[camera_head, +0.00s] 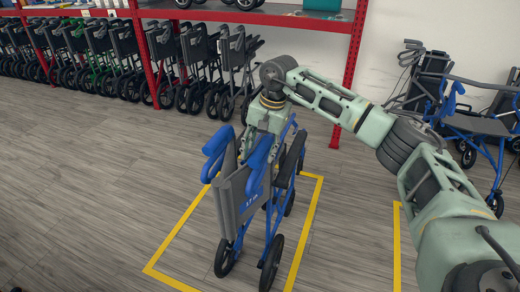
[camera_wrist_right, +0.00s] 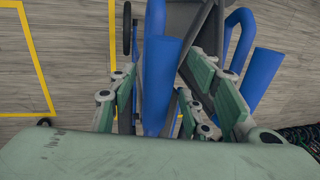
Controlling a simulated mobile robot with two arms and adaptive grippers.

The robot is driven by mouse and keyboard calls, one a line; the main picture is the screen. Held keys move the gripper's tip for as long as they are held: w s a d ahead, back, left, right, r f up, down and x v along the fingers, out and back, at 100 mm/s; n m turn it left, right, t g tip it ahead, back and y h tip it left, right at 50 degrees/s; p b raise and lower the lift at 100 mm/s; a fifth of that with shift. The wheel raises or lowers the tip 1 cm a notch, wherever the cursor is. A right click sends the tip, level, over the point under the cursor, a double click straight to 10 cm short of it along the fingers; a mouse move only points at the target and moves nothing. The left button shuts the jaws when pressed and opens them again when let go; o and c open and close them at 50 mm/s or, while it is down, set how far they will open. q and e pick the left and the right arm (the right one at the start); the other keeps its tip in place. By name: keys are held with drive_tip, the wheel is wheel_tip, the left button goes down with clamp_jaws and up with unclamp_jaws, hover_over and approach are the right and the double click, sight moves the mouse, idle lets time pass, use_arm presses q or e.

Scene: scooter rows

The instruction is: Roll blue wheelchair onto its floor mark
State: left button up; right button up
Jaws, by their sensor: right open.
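The blue wheelchair (camera_head: 232,205) is folded and upright, with blue push handles and a grey back panel. Its near wheels stand inside a yellow floor outline (camera_head: 178,228); its far end is partly hidden by my arm. In the right wrist view, the open fingers of this gripper (camera_wrist_right: 165,85) lie on either side of a blue tube of the chair (camera_wrist_right: 160,65). Contact cannot be told. My left gripper is out of view.
A row of folded wheelchairs (camera_head: 110,60) stands under a red rack (camera_head: 147,60) at the back left. Another blue-framed wheelchair (camera_head: 485,130) stands at right, near a second yellow line (camera_head: 397,245). The wooden floor at left is clear.

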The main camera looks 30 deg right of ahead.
wheel_tip(320, 180, up, 12)
drive_tip(key=s+d, duration=0.1)
drive_tip(key=shift+s+d+f, duration=0.15)
drive_tip(key=shift+s+d, duration=0.1)
drive_tip(key=shift+s, duration=0.1)
